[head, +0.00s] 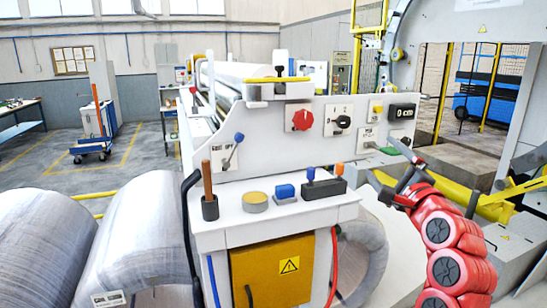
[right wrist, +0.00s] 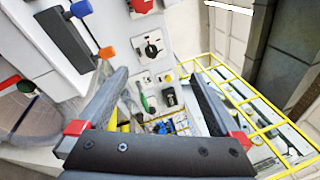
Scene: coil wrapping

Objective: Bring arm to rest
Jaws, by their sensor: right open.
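My right arm, red with black joints, reaches in from the lower right of the head view. My right gripper (head: 399,172) is open and in front of the right end of the white control panel (head: 262,135). In the right wrist view its two dark fingers are spread apart with nothing held between them (right wrist: 155,82). Panel parts and a green-handled item (right wrist: 147,102) show beyond the gap; the green part also shows in the head view (head: 399,146). My left gripper is out of view.
The panel carries a red knob (head: 302,119) and a black knob (head: 342,122). Its ledge holds an orange-handled tool (head: 207,182), a yellow button (head: 256,198) and blue and orange levers. Wrapped coils (head: 140,235) lie at the left. Yellow railing (right wrist: 240,92) stands at right.

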